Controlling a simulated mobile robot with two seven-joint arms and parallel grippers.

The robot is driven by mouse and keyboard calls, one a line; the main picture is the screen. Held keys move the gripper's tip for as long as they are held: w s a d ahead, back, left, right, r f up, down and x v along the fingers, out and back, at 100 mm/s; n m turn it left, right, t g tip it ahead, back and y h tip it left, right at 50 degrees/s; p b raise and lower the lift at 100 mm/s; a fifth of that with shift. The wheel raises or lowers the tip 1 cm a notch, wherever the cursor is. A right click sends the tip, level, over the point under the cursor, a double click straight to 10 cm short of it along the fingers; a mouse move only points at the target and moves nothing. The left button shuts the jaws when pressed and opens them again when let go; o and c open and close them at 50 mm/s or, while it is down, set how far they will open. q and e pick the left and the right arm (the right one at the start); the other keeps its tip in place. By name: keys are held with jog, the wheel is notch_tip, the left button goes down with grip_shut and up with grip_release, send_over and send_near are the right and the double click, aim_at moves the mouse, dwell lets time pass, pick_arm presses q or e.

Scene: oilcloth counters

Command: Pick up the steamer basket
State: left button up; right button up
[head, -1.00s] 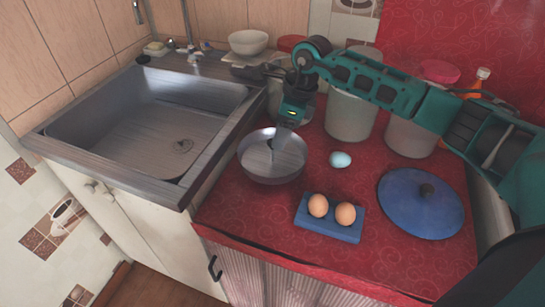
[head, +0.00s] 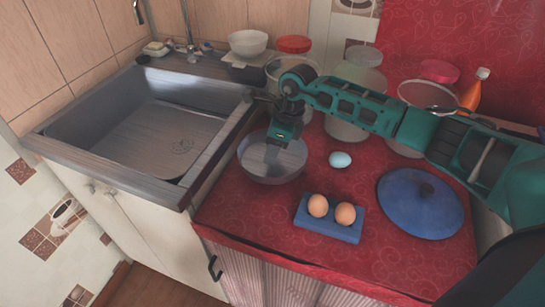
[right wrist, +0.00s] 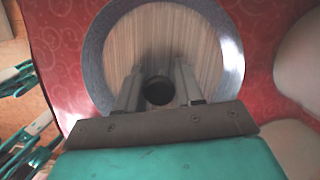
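The steamer basket (head: 262,174) looks like a round, shallow grey metal bowl on the red counter, beside the sink. In the right wrist view it shows a wide grey rim (right wrist: 94,55) and a pale striped inside. My right gripper (head: 271,154) points down into the basket from above. In the right wrist view its two fingers (right wrist: 158,92) are apart over the basket, with a dark round part between them. I cannot tell whether they touch it. My left gripper is not in the head view.
A blue holder (head: 325,231) with two brown eggs and a pale blue egg (head: 340,159) are right of the basket. A blue lid (head: 420,205) lies farther right. Large jars (head: 347,118) stand behind.

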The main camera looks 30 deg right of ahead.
grip_shut()
jog(key=shift+r, duration=0.15)
notch_tip(320, 180, up, 20)
jog(key=shift+p, duration=0.35)
dwell(0.3)
